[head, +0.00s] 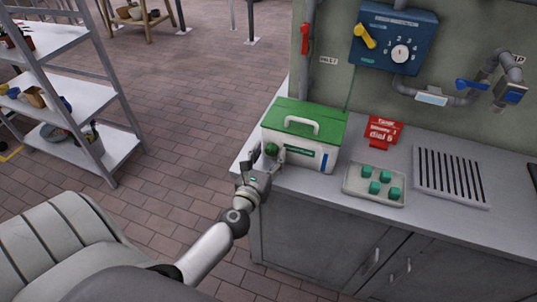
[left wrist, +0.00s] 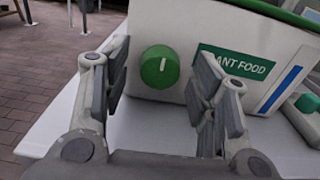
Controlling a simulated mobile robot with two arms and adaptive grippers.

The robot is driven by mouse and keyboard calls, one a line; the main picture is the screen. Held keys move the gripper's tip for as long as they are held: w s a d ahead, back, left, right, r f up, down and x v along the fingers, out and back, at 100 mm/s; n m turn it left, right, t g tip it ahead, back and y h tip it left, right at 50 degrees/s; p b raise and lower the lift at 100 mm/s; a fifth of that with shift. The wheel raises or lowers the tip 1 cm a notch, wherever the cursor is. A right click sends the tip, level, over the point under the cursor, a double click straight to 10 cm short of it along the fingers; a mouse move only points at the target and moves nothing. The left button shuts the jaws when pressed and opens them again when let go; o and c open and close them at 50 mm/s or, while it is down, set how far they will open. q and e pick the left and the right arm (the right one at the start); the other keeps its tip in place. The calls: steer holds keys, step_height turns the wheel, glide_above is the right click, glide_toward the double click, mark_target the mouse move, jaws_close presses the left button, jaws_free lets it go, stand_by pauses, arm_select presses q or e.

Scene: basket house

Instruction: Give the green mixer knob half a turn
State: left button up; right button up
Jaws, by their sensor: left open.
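The green mixer knob (left wrist: 160,67) is round with a white pointer line near its top, pointing about straight up in the left wrist view. It sits on the front of a white box with a green lid (head: 304,122), labelled "PLANT FOOD". In the head view the knob (head: 271,149) shows just past my left gripper (head: 262,164). My left gripper (left wrist: 165,95) is open, with one finger on each side of the knob in the picture. I see no contact between fingers and knob. My right gripper is not in view.
The box stands at the left end of a grey counter. A blue panel (head: 393,38) hangs on the wall. A shelf rack (head: 84,90) stands left.

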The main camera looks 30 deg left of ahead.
arm_select(q)
steer(key=c, duration=1)
steer(key=shift+c, duration=0.2)
